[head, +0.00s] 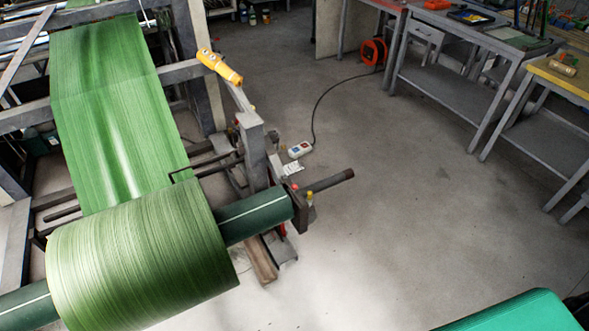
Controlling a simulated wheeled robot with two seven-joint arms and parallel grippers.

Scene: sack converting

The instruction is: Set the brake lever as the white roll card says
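A large green woven roll (140,255) sits on a dark green shaft (255,215) at the lower left. A dark rod with a brownish end (327,182), possibly the brake lever, sticks out to the right from the bracket (301,207) at the shaft's end. A small white card-like piece (292,168) with dark marks shows near the stand; its writing is too small to read, and I cannot tell if it is the roll card. Neither of my grippers is in view.
A white socket block (299,149) with a black cable lies on the floor. Grey benches (455,93) stand at the upper right. A teal-green object (520,312) fills the bottom right. The middle floor is clear.

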